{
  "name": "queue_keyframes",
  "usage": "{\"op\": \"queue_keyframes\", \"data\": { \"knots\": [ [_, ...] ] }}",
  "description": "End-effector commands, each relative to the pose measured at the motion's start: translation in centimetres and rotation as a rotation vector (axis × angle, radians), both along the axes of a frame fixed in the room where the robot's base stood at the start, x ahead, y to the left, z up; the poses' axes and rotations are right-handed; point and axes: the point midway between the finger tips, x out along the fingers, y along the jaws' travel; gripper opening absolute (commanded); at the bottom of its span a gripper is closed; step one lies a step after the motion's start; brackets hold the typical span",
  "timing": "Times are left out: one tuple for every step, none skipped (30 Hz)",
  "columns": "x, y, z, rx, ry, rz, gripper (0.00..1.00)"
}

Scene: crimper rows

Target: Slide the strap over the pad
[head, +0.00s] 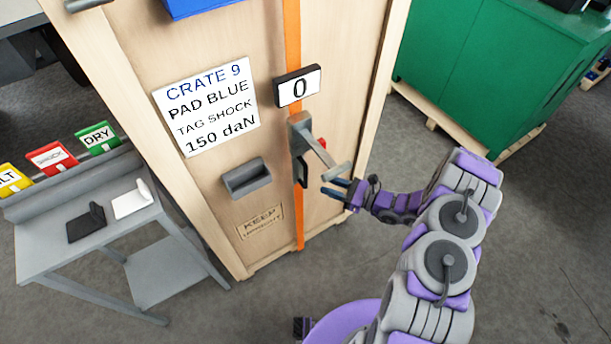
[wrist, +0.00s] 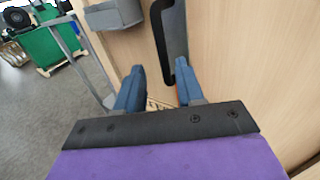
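The orange strap (head: 292,40) runs vertically down the face of the wooden crate, through a grey tensioner with a lever (head: 319,152). A blue piece (head: 205,7), probably the pad, is at the top edge of the head view, cut off by the frame. The strap passes to its right with a gap. My gripper (head: 336,187) is beside the lever's lower end; its blue fingers are apart. In the wrist view, the open fingers (wrist: 160,90) point at the crate face, with a grey, black-edged part (wrist: 172,40) beyond them. I cannot tell whether they touch it.
The crate's label (head: 208,105) reads CRATE 9, PAD BLUE, TAG SHOCK, 150 daN. A display (head: 298,87) shows 0. A grey holder (head: 247,178) is on the crate face. A grey cart (head: 185,262) with coloured tags stands left. A green cabinet (head: 490,75) stands right; floor between is clear.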

Motion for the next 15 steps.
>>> {"op": "queue_keyframes", "data": {
  "knots": [
    [0.3, 0.9, -0.1, 0.001, 0.001, 0.004, 0.38],
    [0.5, 1.3, -0.1, 0.002, 0.0, 0.002, 0.38],
    [0.8, 1.9, -0.1, 0.004, 0.0, 0.003, 0.38],
    [1.1, 2.3, -0.1, 0.006, 0.0, 0.003, 0.38],
    [1.3, 2.8, -0.1, 0.006, 0.0, 0.004, 0.38],
    [1.6, 3.4, 0.0, 0.008, 0.0, 0.003, 0.38],
    [1.8, 3.8, 0.0, 0.009, 0.0, 0.003, 0.38],
    [2.1, 4.2, 0.0, 0.009, -0.001, 0.002, 0.38],
    [2.3, 4.7, 0.0, 0.011, 0.0, 0.001, 0.38],
    [2.5, 5.1, 0.0, 0.011, 0.0, 0.001, 0.38],
    [2.6, 5.5, 0.0, 0.011, 0.0, 0.001, 0.38],
    [2.9, 6.1, 0.0, 0.009, -0.001, 0.002, 0.38],
    [3.0, 6.6, 0.0, 0.009, 0.0, 0.002, 0.38],
    [3.2, 6.9, 0.0, 0.008, -0.001, 0.001, 0.38],
    [3.3, 7.4, 0.0, 0.006, 0.0, 0.001, 0.38]
  ]
}}
